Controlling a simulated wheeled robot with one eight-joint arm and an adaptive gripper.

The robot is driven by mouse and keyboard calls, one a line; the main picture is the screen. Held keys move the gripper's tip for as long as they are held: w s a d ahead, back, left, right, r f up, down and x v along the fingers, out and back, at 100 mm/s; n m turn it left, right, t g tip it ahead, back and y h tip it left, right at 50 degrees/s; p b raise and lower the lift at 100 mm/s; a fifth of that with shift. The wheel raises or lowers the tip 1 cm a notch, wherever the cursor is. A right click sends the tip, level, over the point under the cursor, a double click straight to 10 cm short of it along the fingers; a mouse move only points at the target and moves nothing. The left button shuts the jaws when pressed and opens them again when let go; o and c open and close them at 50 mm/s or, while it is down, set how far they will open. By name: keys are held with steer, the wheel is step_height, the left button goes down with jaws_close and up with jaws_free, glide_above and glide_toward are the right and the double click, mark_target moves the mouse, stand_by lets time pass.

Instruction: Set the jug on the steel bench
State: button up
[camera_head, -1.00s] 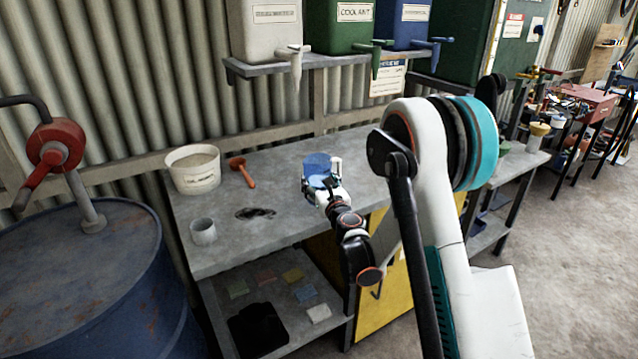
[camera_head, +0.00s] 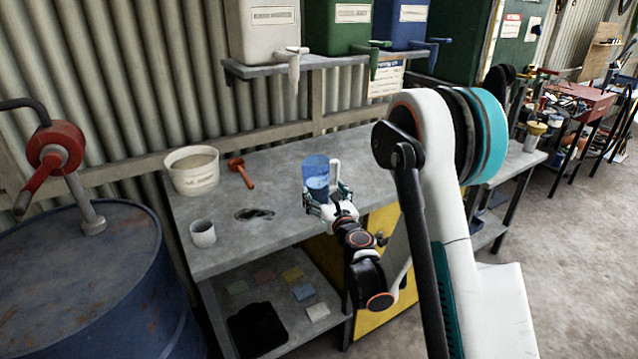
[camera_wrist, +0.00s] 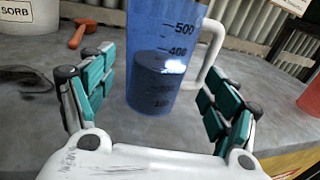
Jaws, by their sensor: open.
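The jug (camera_head: 315,175) is blue and see-through with a white handle, and stands upright on the grey steel bench (camera_head: 285,160), right of the middle of its left part. My gripper (camera_head: 327,196) is on the near side of the jug. In the wrist view its teal-padded fingers (camera_wrist: 160,80) are spread, one on each side, with visible gaps to the jug.
A white bucket (camera_head: 192,181), a grey cup (camera_head: 203,233), a red-orange tool (camera_head: 241,174) and a dark stain (camera_head: 254,214) are on the bench to the left. A blue drum (camera_head: 85,290) stands at front left. Dispensers hang above the bench.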

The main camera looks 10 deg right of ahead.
steer(key=s+d+r+m+g+h+b, duration=0.1)
steer(key=s+d+r+m+g+h, duration=0.2)
steer(key=s+r+m, duration=0.6)
steer(key=s+d+r+m+g+h+b, duration=0.1)
steer(key=s+d+r+m+h+b, duration=0.15)
steer(key=s+d+m, duration=0.65)
steer(key=s+a+f+m+g+y, duration=0.2)
steer(key=s+a+m, duration=0.4)
steer(key=s+m, duration=0.3)
steer(key=s+a+f+m+g+y, duration=0.2)
steer(key=s+a+m+g, duration=0.3)
steer(key=s+m, duration=0.5)
steer(key=s+a+f, duration=0.1)
steer(key=s, duration=0.3)
steer(key=shift+a+f+p, duration=0.15)
steer(key=shift+f+p, duration=0.15)
steer(key=shift+p, duration=0.1)
